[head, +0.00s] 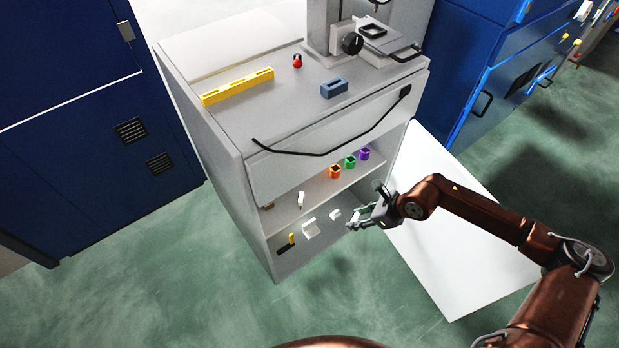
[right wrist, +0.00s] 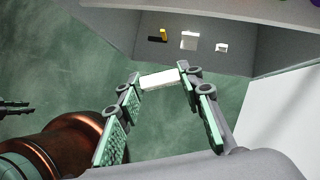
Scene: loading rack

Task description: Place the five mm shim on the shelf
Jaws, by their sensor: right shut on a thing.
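A white block (right wrist: 159,80) is between the fingertips of my right gripper (right wrist: 160,74). It looks like the shim, but I read no size on it. In the head view my right gripper (head: 355,221) is just in front of the cabinet's open lower compartment, outside it. The lower shelf (head: 285,267) holds a black-and-yellow piece (head: 288,242), a white block (head: 310,228) and a smaller white piece (head: 335,214). The shelf above (head: 317,188) holds a white piece (head: 301,199). A dark finger-like part at the left edge of the right wrist view may be my left gripper.
Orange (head: 334,171), green (head: 350,162) and purple (head: 365,153) pieces stand on the upper shelf. A black handle cord (head: 320,153) crosses the cabinet front. A yellow bar (head: 238,86) and a blue block (head: 334,89) lie on top. The floor in front is clear.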

